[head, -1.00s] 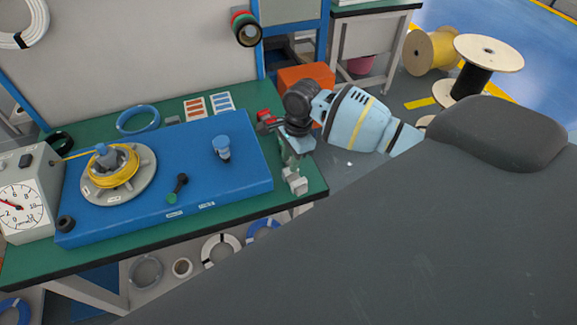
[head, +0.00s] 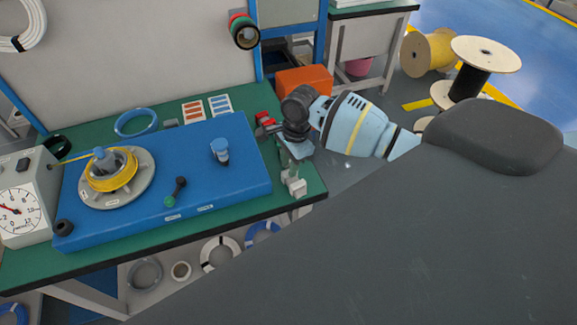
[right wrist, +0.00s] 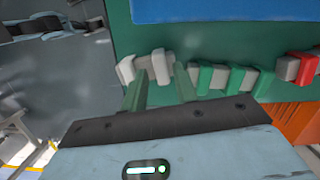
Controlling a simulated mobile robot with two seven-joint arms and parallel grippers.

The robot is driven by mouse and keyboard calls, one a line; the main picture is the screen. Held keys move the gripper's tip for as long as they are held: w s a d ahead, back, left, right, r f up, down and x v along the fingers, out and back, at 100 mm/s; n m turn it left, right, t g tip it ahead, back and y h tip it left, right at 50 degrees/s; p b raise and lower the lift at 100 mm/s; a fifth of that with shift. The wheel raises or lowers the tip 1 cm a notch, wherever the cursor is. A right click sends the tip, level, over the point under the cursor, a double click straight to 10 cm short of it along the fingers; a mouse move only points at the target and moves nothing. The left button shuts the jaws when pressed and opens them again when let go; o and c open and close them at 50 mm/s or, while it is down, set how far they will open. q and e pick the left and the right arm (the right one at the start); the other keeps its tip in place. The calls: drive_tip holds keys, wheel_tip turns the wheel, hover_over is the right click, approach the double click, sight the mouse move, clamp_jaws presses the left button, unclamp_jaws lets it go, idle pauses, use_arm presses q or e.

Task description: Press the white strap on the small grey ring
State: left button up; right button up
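A white strap (right wrist: 126,70), paired with a grey-white piece, sits on the green bench's edge in the right wrist view. In the head view a white strap (head: 297,187) shows at the bench's right end. My right gripper (right wrist: 161,84) is open, its two fingers apart just in front of this pair; I cannot tell whether they touch it. The right gripper (head: 289,163) shows partly in the head view, over the bench's right edge. A grey ring (head: 131,274) lies below the bench, beside a smaller pale ring (head: 174,271); which one is meant is unclear. My left gripper is out of view.
Green-and-grey straps (right wrist: 205,78) and a red strap (right wrist: 305,70) line the same edge. A blue board (head: 235,180) with a yellow coil (head: 112,184) covers much of the green bench (head: 90,258). An orange box (head: 303,82) stands behind my right arm.

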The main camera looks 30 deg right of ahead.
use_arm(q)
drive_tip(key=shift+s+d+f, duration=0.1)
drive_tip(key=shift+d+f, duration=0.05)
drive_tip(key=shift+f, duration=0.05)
use_arm(e)
drive_tip(key=shift+f, duration=1)
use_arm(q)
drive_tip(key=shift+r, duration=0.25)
use_arm(e)
drive_tip(key=shift+r, duration=0.1)
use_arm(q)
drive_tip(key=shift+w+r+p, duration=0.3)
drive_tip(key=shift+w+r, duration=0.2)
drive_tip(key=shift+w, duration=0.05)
use_arm(e)
drive_tip(key=shift+r, duration=0.1)
drive_tip(key=c, duration=0.6)
drive_tip(key=shift+r+p, duration=0.8)
drive_tip(key=shift+r, duration=1.8)
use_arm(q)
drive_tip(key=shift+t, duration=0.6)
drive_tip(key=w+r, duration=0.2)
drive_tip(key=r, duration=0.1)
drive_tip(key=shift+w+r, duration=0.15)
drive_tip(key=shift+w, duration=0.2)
use_arm(e)
wheel_tip(320, 180, up, 3)
drive_tip(key=shift+f, duration=0.1)
